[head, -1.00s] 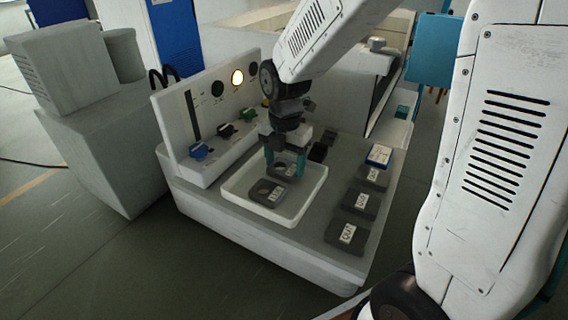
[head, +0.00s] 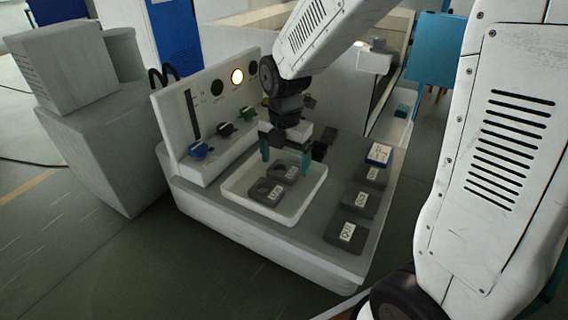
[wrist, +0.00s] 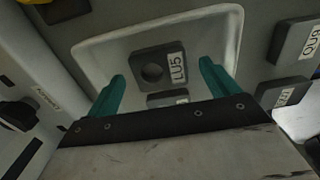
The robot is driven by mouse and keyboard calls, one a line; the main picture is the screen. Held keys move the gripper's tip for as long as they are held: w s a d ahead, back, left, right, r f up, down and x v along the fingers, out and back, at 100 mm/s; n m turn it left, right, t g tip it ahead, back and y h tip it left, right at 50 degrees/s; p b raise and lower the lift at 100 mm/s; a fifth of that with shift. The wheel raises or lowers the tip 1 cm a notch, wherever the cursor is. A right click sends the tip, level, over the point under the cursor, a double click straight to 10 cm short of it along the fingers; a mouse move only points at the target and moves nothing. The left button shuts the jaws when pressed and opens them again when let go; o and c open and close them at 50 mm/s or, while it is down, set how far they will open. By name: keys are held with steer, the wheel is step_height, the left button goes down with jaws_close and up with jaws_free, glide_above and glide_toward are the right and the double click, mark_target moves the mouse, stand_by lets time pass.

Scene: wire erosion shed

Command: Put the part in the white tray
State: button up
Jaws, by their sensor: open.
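The white tray (head: 232,194) sits on the grey machine bench. Two dark grey labelled parts lie flat inside it, a front part (head: 263,192) with a round hole and a rear part (head: 284,172). My gripper (head: 285,163) is open and empty above the rear part, with its teal fingers spread to either side. In the wrist view, the front part (wrist: 152,70) shows whole inside the tray (wrist: 232,20). The rear part (wrist: 167,98) shows between the fingers, mostly hidden by my gripper's body.
Several dark labelled blocks stand in a row right of the tray, including a front block (head: 346,234) and a middle block (head: 360,203). A blue-edged box (head: 379,154) is behind them. A control panel with knobs (head: 199,150) rises at the left.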

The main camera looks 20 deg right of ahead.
step_height(320, 180, up, 10)
steer(key=s+d+r+m, duration=0.1)
steer(key=s+m, duration=1)
steer(key=m, duration=0.1)
steer(key=s+d+r+m+t, duration=0.1)
steer(key=s+d+m, duration=0.1)
steer(key=s+m, duration=0.9)
steer(key=shift+r+m, duration=0.25)
steer(key=shift+m, duration=0.85)
